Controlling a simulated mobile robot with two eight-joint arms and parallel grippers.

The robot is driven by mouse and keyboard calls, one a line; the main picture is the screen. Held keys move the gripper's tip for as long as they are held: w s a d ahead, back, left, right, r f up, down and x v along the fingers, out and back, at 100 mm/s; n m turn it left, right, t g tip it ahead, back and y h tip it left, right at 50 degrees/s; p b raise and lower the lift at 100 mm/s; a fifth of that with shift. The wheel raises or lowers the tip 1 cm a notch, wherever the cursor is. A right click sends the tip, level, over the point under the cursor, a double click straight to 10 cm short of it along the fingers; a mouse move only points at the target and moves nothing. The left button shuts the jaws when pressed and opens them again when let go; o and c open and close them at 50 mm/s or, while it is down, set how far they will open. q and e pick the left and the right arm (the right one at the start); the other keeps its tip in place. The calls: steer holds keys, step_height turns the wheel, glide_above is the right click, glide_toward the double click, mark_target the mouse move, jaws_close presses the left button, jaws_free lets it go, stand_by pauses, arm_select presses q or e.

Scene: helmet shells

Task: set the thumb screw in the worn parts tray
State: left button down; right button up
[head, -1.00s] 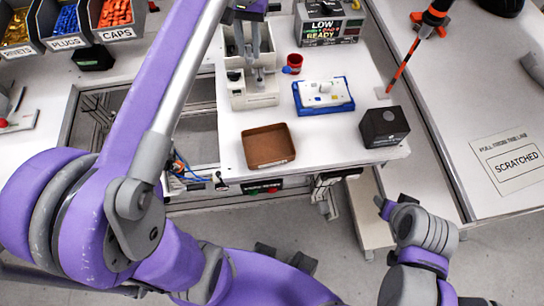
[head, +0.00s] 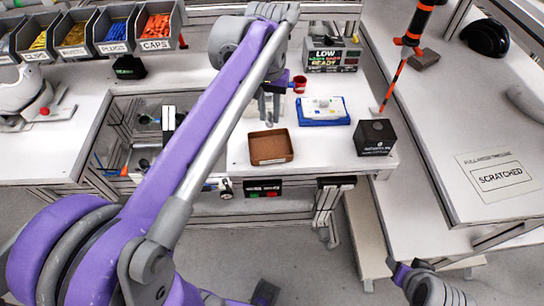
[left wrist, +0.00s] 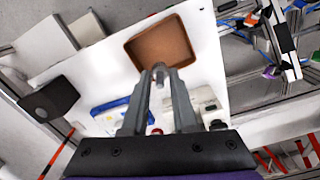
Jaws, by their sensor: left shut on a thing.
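The brown, shallow, open-topped tray (head: 271,158) lies at the front edge of the white bench; its inside looks empty. I take it to be the worn parts tray. It also shows in the left wrist view (left wrist: 185,50), just beyond my fingertips. My left gripper (head: 270,112) is above the bench just behind the tray, pointing down. In the left wrist view its fingers (left wrist: 160,72) are closed together on a small grey piece at the tips, seemingly the thumb screw (left wrist: 160,68). Its shape is mostly hidden. My right gripper is not visible; only part of that arm shows.
A display box (head: 332,55) is at the back. Parts bins (head: 114,30) are at the upper left. Bare bench lies between tray and black box.

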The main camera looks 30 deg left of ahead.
arm_select(q)
step_height(320, 180, down, 6)
steer(key=shift+a, duration=0.1)
steer(key=shift+f, duration=2.05)
steer(key=shift+f+b, duration=0.15)
steer(key=shift+b, duration=0.15)
steer(key=c, duration=1.1)
jaws_free()
steer(key=shift+f, duration=0.1)
steer(key=shift+c, duration=0.2)
steer(key=o, duration=0.5)
steer(key=shift+c, duration=0.2)
